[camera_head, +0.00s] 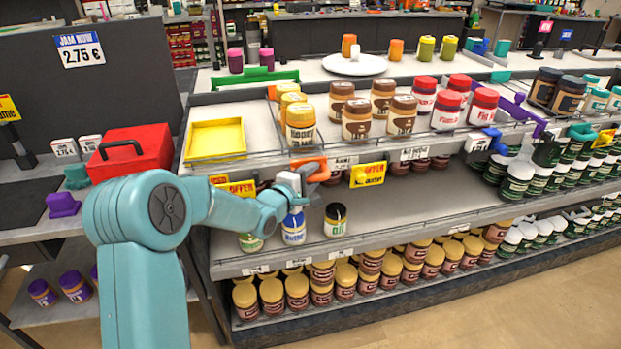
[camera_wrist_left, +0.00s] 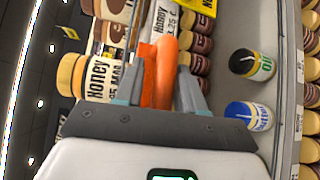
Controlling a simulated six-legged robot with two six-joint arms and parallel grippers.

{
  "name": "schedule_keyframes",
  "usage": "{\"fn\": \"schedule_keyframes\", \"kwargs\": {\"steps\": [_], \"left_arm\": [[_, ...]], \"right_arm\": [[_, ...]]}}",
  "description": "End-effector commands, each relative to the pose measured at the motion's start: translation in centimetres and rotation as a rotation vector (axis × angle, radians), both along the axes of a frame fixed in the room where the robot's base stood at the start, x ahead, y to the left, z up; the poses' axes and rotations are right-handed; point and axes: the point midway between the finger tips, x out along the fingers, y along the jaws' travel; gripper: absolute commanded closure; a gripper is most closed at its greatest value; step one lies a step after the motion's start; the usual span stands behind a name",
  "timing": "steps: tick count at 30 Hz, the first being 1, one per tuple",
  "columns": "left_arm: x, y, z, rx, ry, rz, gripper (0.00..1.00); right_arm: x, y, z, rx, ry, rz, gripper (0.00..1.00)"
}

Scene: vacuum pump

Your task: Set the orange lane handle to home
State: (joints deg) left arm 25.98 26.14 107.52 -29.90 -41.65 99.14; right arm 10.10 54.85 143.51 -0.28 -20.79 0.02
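The orange lane handle (camera_head: 313,169) is at the front edge of the upper shelf, below the honey jars. It also shows in the left wrist view (camera_wrist_left: 165,72) as an orange loop. My left gripper (camera_head: 305,175) is at the handle, its arm coming in from the left. In the left wrist view the grey fingers (camera_wrist_left: 163,85) lie along both sides of the orange part with no clear gap, so the gripper looks shut on it. The fingertips are partly hidden by the handle. My right gripper is not in view.
Honey jars (camera_head: 299,124) and brown-labelled jars (camera_head: 357,119) stand just above the handle. A blue-labelled jar (camera_head: 293,228) and a dark jar (camera_head: 335,220) stand on the shelf below. A yellow tray (camera_head: 216,139) and a red toolbox (camera_head: 133,152) are to the left.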

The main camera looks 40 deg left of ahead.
Motion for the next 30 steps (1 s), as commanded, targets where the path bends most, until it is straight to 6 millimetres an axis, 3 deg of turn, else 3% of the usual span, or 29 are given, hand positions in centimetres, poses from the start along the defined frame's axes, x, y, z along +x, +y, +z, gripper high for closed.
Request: {"fn": "schedule_keyframes", "kwargs": {"steps": [9, 13, 24, 30], "left_arm": [[0.0, 0.0, -0.1, -0.001, 0.004, -0.003, 0.52], [-1.2, 0.0, 0.0, -0.001, 0.005, -0.002, 0.52], [-10.4, -0.7, 1.2, 0.001, 0.004, 0.001, 0.52], [-14.4, -1.0, 1.8, 0.001, 0.004, 0.0, 0.52]], "right_arm": [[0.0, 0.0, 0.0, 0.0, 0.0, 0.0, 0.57], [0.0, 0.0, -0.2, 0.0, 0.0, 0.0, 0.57], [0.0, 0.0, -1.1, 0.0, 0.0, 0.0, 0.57], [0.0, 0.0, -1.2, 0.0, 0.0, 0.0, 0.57]]}}
